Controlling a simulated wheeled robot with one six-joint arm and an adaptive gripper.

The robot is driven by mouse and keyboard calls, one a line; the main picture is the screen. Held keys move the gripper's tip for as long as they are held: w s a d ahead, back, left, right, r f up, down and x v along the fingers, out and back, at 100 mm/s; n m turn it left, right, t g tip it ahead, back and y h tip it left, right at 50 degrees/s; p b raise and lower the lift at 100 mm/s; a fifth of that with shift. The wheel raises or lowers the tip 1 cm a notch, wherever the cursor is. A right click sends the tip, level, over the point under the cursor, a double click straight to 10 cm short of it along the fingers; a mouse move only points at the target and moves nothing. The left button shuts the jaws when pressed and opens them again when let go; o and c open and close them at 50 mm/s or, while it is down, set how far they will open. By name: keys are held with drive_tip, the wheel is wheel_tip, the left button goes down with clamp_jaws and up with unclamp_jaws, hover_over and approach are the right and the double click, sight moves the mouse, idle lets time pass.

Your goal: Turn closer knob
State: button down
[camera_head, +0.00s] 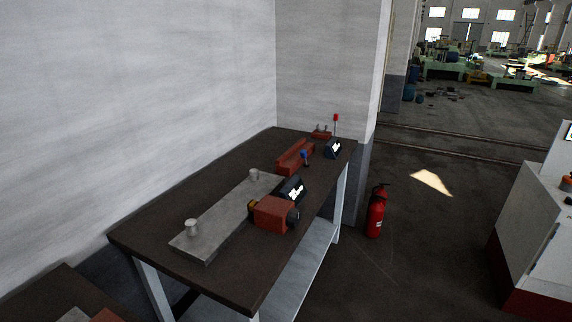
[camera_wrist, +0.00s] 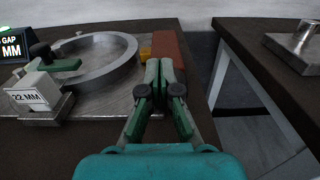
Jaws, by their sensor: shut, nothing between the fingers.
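In the head view a red box-shaped unit (camera_head: 273,213) sits near the front edge of the dark workbench (camera_head: 150,235), with a dark round knob-like end (camera_head: 293,217) on its right. Further back, a small blue-topped knob-like part (camera_head: 305,154) stands beside a red bar. I cannot tell which part is the closer knob. My gripper (camera_wrist: 161,70) shows only in the wrist view, its green fingers shut and empty. It is in front of a red block (camera_wrist: 169,48) with a yellow piece; I cannot tell whether they touch.
A grey plate (camera_head: 222,218) with upright posts lies on the bench. The wrist view shows a metal ring (camera_wrist: 112,72), a "22 MM" block (camera_wrist: 34,93), a "GAP" display (camera_wrist: 13,47) and another table (camera_wrist: 270,55) at right. A fire extinguisher (camera_head: 376,212) stands on the floor.

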drive_tip(key=shift+v, duration=2.65)
drive_tip(key=s+d+f+n+t+h, duration=0.2)
drive_tip(key=d+f+h, duration=0.15)
drive_tip(key=d, duration=0.55)
drive_tip(key=s+d+f+n+t+h, duration=0.25)
drive_tip(key=d+f, duration=0.25)
drive_tip(key=d, duration=0.4)
drive_tip(key=s+d+f+n+t+h, duration=0.2)
drive_tip(key=d+f+n+h, duration=0.15)
drive_tip(key=d, duration=0.65)
drive_tip(key=s+d+r+n+h, duration=0.3)
drive_tip(key=s+d+n, duration=0.4)
drive_tip(key=s, duration=0.3)
drive_tip(key=s+d+r+n+t+h, duration=0.1)
drive_tip(key=s+d+r+n+h, duration=0.3)
drive_tip(key=s+d+n, duration=0.3)
drive_tip(key=shift+s+d+r, duration=0.2)
drive_tip(key=shift+s+d, duration=0.2)
drive_tip(key=shift+s, duration=1.45)
drive_tip(key=shift+t, duration=0.25)
